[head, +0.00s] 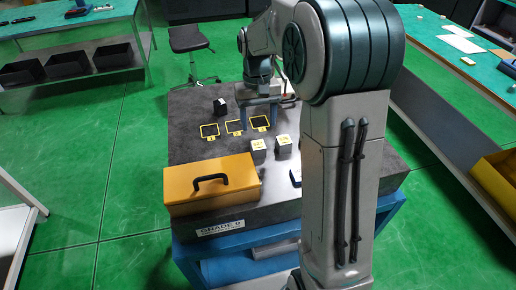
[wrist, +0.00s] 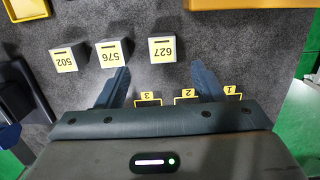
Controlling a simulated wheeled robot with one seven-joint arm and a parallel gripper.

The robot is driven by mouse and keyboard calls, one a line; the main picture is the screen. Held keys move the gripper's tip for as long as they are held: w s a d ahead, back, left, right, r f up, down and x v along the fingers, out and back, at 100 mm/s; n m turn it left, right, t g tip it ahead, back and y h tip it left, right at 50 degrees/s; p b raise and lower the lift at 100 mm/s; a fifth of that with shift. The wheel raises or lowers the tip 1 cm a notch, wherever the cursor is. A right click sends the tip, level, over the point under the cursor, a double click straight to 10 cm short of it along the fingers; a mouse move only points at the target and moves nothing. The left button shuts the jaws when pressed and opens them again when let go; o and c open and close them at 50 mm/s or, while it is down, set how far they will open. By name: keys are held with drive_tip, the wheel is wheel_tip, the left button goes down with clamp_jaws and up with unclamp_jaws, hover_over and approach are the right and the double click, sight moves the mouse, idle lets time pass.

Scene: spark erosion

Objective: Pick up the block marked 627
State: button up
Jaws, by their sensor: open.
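The block marked 627 (wrist: 162,49) is a pale cube with a yellow label on top, upside down in the wrist view. It stands on the dark grey slab just past my fingertips, in line with the gap between them. My gripper (wrist: 160,70) is open and empty, its fingers apart on either side of that line. In the head view my gripper (head: 258,117) is over the slab, behind two pale cubes. The left one appears to be the 627 block (head: 258,147), though its label is too small to read.
Block 576 (wrist: 111,53) stands close beside 627, with block 502 (wrist: 63,58) farther left. Yellow-framed pads (head: 235,127) marked 1, 2 and 3 lie near my gripper. An orange box (head: 212,188) sits at the slab's front left; a black object (head: 220,106) stands behind the pads.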

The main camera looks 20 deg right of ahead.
sight(258, 144)
drive_tip(key=f, duration=0.4)
drive_tip(key=shift+s+f, duration=0.15)
drive_tip(key=shift+s, duration=0.1)
drive_tip(key=shift+s+a+f+p, duration=0.1)
drive_tip(key=shift+f+p, duration=0.3)
drive_tip(key=shift+f, duration=0.9)
drive_tip(key=shift+s+a+f+p, duration=0.1)
drive_tip(key=shift+f+p, duration=0.25)
drive_tip(key=shift+f, duration=0.95)
drive_tip(key=c, duration=1.2)
